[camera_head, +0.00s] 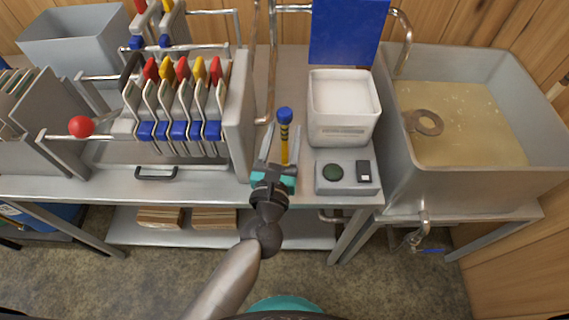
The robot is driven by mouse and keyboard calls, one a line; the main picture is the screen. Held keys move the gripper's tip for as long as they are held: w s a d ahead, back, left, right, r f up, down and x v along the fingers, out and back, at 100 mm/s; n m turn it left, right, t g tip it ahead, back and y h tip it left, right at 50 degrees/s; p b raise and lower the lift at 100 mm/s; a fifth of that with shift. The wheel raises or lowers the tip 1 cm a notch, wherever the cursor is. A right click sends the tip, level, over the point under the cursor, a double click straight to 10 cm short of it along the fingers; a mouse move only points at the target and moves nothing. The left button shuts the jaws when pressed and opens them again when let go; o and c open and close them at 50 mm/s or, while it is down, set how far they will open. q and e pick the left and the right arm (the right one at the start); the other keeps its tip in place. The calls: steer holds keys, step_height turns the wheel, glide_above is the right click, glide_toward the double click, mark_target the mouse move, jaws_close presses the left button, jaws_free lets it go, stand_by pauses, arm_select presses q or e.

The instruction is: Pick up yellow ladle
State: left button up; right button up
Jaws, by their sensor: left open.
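A slim yellow shaft with a blue top (285,138) stands upright on the steel bench, right of the lever rack. I take it for the yellow ladle; no bowl shows, and its lower end is hidden by my gripper. My left gripper (280,142) reaches in from below with its fingers apart. The fingers appear on either side of the yellow shaft; I cannot tell if they touch it. My right gripper does not show.
A rack of red and yellow levers (180,100) stands close on the left. A white tub (343,127) and a small grey box (347,190) stand close on the right. A steel basin (420,185) of amber liquid holds a brown ring-ended tool (428,123).

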arm_select(q)
steer(key=w, duration=0.4)
steer(key=shift+w+d, duration=0.25)
steer(key=shift+d, duration=0.1)
steer(key=shift+c, duration=0.2)
jaws_close()
stand_by(0.9)
